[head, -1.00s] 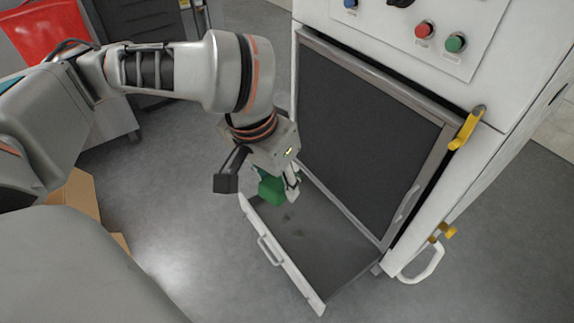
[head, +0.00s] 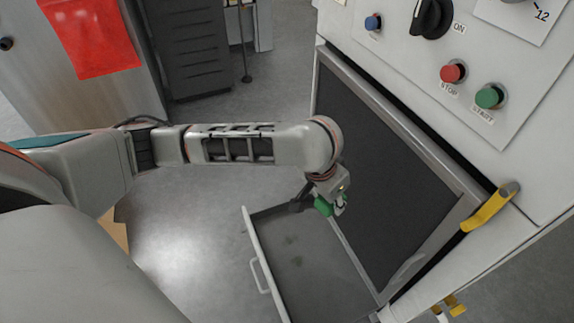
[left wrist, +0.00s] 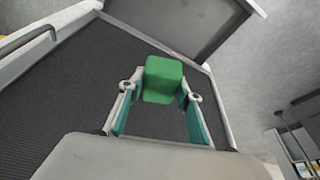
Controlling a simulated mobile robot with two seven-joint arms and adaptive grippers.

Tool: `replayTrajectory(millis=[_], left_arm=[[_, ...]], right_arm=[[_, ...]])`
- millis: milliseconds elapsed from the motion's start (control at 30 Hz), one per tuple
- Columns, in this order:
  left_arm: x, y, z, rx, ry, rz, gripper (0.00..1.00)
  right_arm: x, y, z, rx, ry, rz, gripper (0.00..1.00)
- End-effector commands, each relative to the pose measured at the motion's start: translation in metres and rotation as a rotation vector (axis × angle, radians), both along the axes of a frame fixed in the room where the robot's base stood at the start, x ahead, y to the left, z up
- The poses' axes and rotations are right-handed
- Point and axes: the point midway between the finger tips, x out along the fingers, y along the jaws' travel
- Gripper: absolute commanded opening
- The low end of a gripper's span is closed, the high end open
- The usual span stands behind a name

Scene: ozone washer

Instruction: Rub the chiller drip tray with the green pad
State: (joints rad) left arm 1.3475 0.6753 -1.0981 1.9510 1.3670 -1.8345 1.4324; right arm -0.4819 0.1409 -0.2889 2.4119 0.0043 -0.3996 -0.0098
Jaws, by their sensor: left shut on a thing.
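The chiller drip tray (head: 330,285) is a dark, shallow tray with a white front and handle, pulled out at the foot of the machine. Small dark greenish smudges (head: 296,261) mark its floor. My left gripper (head: 338,207) is shut on the green pad (head: 323,206), near the tray's back corner beside the dark panel. In the left wrist view the green pad (left wrist: 163,80) sits between the two fingers, and part of the tray (left wrist: 195,28) shows beyond it. I cannot tell whether the pad touches the tray. My right gripper is out of view.
The machine's dark mesh panel (head: 385,165) rises right beside my gripper. A yellow handle (head: 490,207) juts out at its right, below the stop button (head: 453,73) and other controls. A red cloth (head: 90,40) hangs at the upper left. Open floor lies left of the tray.

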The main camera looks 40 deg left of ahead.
Motion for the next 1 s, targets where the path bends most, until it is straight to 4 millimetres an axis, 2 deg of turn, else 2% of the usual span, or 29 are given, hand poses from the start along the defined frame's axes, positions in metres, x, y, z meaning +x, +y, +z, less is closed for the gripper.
replayTrajectory(millis=[33,133,233,400,500,600,700,1000], left_arm=[[0.004,0.004,-0.031,-0.002,0.008,-0.012,0.14],[0.013,0.016,-0.081,-0.004,-0.006,-0.053,0.14],[0.013,0.032,-0.133,-0.006,-0.019,-0.098,0.14],[-0.005,0.063,-0.213,-0.009,-0.041,-0.179,0.14],[-0.020,0.078,-0.248,-0.010,-0.052,-0.223,0.14],[-0.033,0.088,-0.272,-0.014,-0.062,-0.261,0.14],[-0.042,0.095,-0.287,-0.016,-0.069,-0.286,0.14],[-0.050,0.098,-0.309,-0.018,-0.067,-0.305,0.14]], right_arm=[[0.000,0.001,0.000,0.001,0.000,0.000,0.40],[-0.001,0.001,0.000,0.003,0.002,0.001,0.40],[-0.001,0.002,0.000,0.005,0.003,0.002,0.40],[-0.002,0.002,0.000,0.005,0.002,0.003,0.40],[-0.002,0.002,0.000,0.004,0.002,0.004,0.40],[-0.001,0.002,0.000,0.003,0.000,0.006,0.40],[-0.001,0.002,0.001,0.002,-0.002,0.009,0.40],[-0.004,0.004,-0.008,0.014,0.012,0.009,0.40]])
